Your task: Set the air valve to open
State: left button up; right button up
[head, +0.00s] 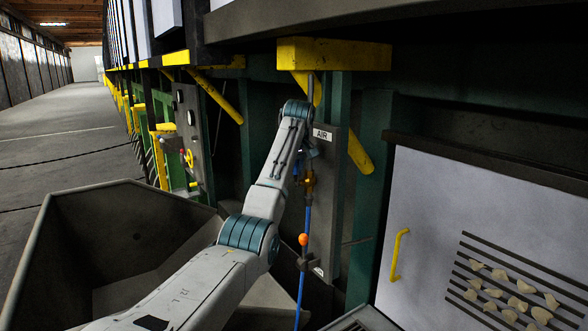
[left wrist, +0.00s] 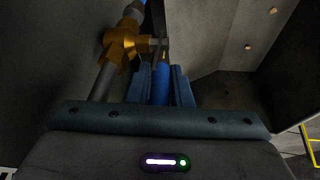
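The air valve is a brass body (head: 310,181) on a pipe with a blue hose (head: 307,213), below the white AIR label (head: 322,135) on a dark post. In the left wrist view the brass body (left wrist: 122,42) is close, at upper left, and its blue lever handle (left wrist: 161,84) is between the two dark blue fingers of my left gripper (left wrist: 160,88). The fingers are close together and appear shut on the handle. In the head view my left gripper (head: 297,172) is small and partly hidden by my wrist. The lever's angle to the pipe is hard to tell. My right gripper is not in view.
An orange ball (head: 304,239) sits on the blue hose line below the valve. A large grey bin (head: 40,250) stands at left. A pale panel (head: 440,200) with a yellow handle (head: 398,255) is at right. Yellow braces (head: 359,152) and a beam (head: 330,53) hang above.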

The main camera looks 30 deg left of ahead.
pick_arm(q)
jog(key=o, duration=0.3)
jog(key=shift+f, duration=0.1)
jog(key=shift+w+a, duration=0.1)
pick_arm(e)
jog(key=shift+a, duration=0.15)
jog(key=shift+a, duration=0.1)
